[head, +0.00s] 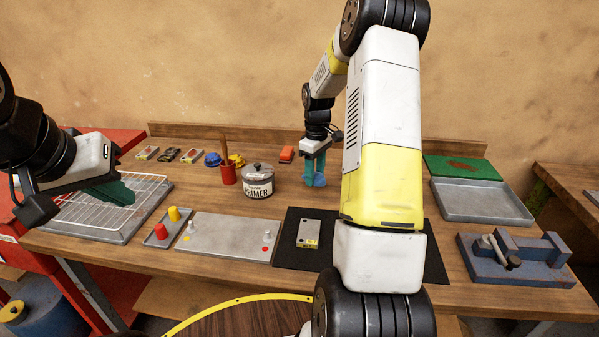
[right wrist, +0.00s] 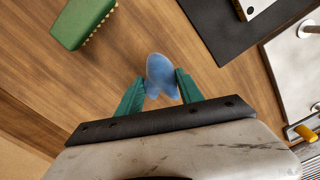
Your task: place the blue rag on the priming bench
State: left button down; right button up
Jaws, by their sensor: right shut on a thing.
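The blue rag (head: 319,181) is a small light-blue cloth between the teal fingers of my right gripper (head: 315,172). It also shows bunched between the fingertips in the right wrist view (right wrist: 161,75). My right gripper is shut on it, low over the wooden bench (head: 175,190), behind the black mat; I cannot tell whether the rag touches the wood. My left gripper (head: 115,192) is over the wire rack at the left; its fingers overlap, so its opening is unclear.
A primer tin (head: 258,182) and a red cup (head: 228,174) stand left of the rag. The black mat (head: 290,225) holds a small box. A green bristled brush (right wrist: 82,22) lies near my right gripper. A grey tray (head: 480,203) and blue vise (head: 515,258) are right.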

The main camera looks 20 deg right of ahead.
aim_at(316, 181)
jog(key=shift+w+d, duration=0.2)
jog(key=shift+w, duration=0.05)
jog(key=shift+w+d+f, duration=0.15)
jog(key=shift+f, duration=1.65)
jog(key=o, duration=1.3)
jog(key=shift+f, duration=0.1)
